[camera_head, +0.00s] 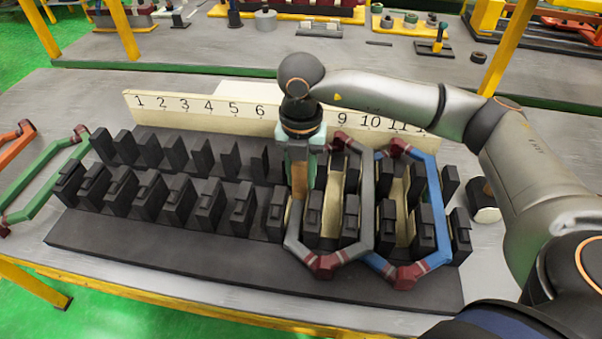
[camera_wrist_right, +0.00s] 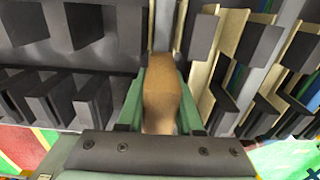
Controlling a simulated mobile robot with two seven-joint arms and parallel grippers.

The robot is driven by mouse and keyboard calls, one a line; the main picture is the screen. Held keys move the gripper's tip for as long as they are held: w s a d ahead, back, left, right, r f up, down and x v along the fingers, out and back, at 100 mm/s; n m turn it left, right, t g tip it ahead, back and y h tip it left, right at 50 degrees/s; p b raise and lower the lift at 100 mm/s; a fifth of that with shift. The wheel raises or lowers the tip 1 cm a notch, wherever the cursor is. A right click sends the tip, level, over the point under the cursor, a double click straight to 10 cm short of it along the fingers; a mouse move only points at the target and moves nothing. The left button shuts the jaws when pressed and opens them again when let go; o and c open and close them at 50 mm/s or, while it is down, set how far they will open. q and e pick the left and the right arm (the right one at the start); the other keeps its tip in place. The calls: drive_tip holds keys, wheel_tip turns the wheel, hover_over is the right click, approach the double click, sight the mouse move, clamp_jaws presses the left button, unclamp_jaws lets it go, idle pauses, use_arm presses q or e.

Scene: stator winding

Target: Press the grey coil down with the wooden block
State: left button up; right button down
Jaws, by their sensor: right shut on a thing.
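The grey coil (camera_head: 367,195) is a hexagonal loop with dark red corner wraps, around stator teeth below the numbers near 8 and 9. My right gripper (camera_head: 300,172) is over the left side of the grey coil. It is shut on the wooden block (camera_head: 298,183), which points down among the teeth. In the right wrist view the brown block (camera_wrist_right: 161,100) sits between the green fingers. Whether the block touches the coil cannot be told. My left gripper is not in view.
A blue coil (camera_head: 432,190) sits around teeth to the right of the grey one. Black stator teeth (camera_head: 150,196) stand in two rows on the base. A numbered board (camera_head: 190,107) stands behind. Green (camera_head: 45,180) and orange (camera_head: 14,142) coils lie at the left.

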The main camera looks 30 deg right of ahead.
drive_tip(key=shift+r+p, duration=3.5)
drive_tip(key=shift+r, duration=2.1)
drive_tip(key=shift+f, duration=0.1)
